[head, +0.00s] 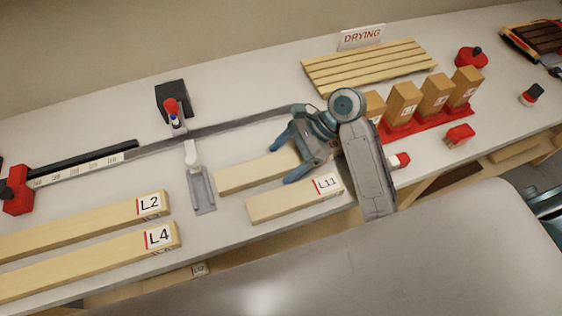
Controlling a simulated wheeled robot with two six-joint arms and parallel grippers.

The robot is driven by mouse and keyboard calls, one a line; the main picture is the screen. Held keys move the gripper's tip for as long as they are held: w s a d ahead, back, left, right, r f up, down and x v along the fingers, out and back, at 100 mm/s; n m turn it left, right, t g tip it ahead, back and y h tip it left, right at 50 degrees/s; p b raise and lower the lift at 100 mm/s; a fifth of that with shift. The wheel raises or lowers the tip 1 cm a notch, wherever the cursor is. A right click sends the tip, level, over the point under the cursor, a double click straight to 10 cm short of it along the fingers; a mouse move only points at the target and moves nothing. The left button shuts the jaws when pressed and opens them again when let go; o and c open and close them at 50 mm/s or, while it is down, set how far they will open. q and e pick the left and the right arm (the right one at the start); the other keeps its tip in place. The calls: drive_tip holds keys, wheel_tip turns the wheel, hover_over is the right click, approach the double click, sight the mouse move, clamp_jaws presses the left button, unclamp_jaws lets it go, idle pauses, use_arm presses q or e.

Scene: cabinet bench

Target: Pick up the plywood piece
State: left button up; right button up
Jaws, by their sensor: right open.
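No piece is marked as plywood, and I cannot tell which one it is. A pale wooden piece (240,177) lies flat on the bench, its right end hidden by my right gripper. In front of it lies a similar piece labelled L11 (280,206). My right gripper (281,160) is open, its blue fingers pointing left, over or beside these two pieces. I cannot tell its height above them. Longer boards labelled L2 (90,223) and L4 (90,262) lie at the left. My left gripper is not in view.
A slatted rack (365,68) with a DRYING sign (362,36) is at the back. Several upright blocks (435,92) stand in a red holder at right. A red-ended block (460,135) lies nearby.

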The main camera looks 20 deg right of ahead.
sight(271, 164)
drive_tip(key=c, duration=1.3)
drive_tip(key=shift+o, duration=0.2)
drive_tip(key=shift+r, duration=0.1)
drive_tip(key=shift+r, duration=0.45)
wheel_tip(271, 164, up, 2)
drive_tip(key=shift+r, duration=0.1)
use_arm(q)
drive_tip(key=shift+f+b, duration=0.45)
drive_tip(key=shift+b, duration=0.05)
use_arm(e)
drive_tip(key=s+d+r, duration=0.1)
drive_tip(key=s+d, duration=0.2)
drive_tip(key=s, duration=0.4)
drive_tip(key=s+d, duration=0.2)
drive_tip(key=s, duration=0.6)
drive_tip(key=shift+d+r, duration=0.4)
